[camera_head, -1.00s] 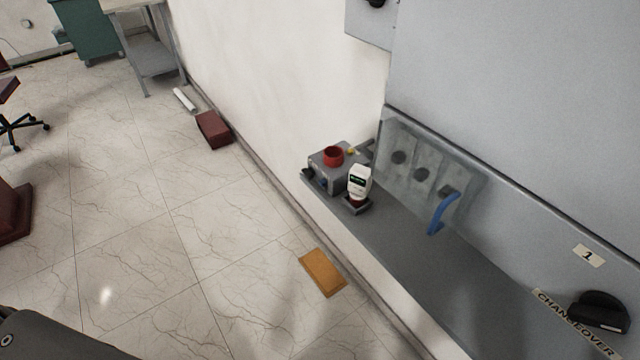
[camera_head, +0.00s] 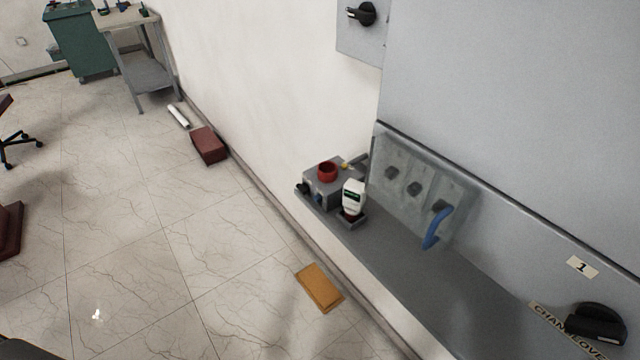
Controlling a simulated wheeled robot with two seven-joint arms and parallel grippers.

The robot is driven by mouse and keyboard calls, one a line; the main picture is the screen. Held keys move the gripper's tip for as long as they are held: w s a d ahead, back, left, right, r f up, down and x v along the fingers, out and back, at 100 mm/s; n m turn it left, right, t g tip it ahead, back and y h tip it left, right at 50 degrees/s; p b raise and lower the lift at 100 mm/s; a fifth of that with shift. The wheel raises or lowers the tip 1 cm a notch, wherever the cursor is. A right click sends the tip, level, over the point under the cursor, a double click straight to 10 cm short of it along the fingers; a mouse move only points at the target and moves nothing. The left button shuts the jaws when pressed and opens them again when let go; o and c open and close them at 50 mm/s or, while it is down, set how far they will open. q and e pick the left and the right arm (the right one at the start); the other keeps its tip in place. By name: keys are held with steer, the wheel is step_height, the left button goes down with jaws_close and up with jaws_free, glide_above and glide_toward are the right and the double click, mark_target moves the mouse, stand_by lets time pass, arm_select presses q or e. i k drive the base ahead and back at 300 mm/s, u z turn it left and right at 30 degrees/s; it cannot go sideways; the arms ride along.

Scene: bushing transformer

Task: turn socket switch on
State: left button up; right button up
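A grey panel (camera_head: 405,190) with a clear cover stands against the grey cabinet and carries several dark sockets or knobs. A blue plug or handle (camera_head: 435,228) hangs from its right end. A black rotary switch (camera_head: 361,14) sits on a grey box on the wall at the top. Another black rotary knob (camera_head: 597,325) sits at the lower right beside a "CHANGEOVER" label. Which of these is the socket switch I cannot tell for sure. Neither gripper is in view.
A grey ledge (camera_head: 430,290) runs below the panel. On it are a grey box with a red ring (camera_head: 327,171) and a white meter (camera_head: 353,196). An orange-brown block (camera_head: 319,288) and a dark red box (camera_head: 209,145) lie on the floor. The tiled floor at left is largely clear.

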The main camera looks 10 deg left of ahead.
mark_target(303, 189)
steer(key=z, duration=0.05)
steer(key=k, duration=0.6)
steer(key=u, duration=0.5)
steer(key=i, duration=1.05)
steer(key=z, duration=0.45)
